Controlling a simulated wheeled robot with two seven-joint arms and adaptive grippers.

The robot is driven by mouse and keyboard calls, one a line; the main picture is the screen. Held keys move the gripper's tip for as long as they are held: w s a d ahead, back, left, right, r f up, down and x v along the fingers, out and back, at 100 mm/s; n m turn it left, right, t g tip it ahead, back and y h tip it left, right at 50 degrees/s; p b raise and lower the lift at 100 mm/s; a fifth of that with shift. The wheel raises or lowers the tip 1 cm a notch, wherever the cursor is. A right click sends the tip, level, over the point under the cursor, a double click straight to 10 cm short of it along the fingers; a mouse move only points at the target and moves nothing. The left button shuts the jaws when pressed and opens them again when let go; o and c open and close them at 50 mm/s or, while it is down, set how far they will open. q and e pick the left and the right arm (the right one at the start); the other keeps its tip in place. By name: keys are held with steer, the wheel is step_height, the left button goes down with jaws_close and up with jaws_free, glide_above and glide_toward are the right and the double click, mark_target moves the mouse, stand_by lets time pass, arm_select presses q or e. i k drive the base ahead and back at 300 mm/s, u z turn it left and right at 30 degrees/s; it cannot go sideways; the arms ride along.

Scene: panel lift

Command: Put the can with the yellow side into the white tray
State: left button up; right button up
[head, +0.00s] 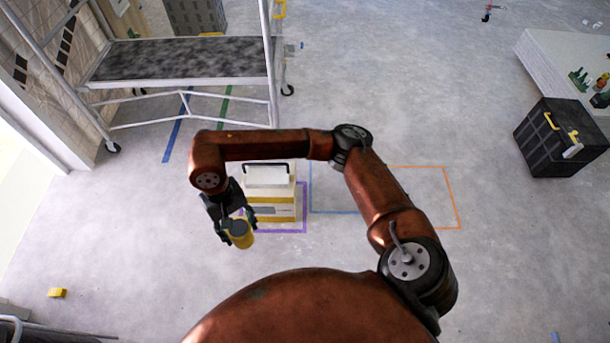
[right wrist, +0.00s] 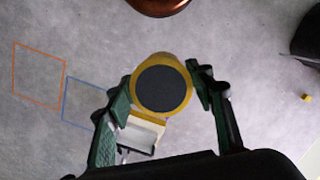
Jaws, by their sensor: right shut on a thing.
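The can (head: 241,234) has a yellow side and a dark grey top. My right gripper (head: 238,222) is shut on it and holds it in front of and slightly left of a white and yellow box. In the right wrist view the can (right wrist: 161,86) sits between the two fingers of the right gripper (right wrist: 158,95), its dark round end facing the camera. The white tray (head: 268,175) is on top of the box, with a dark handle at its back. In the right wrist view the tray (right wrist: 140,136) is partly hidden behind the can. My left gripper is not in view.
The white and yellow box (head: 275,212) stands on the floor within a purple taped outline. A scaffold (head: 180,62) stands behind at the left. A black crate (head: 558,140) is at the right. A small yellow block (head: 57,293) lies at the lower left. Floor around is mostly clear.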

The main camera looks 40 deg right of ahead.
mark_target(281, 173)
steer(key=z, duration=0.15)
steer(key=i, duration=1)
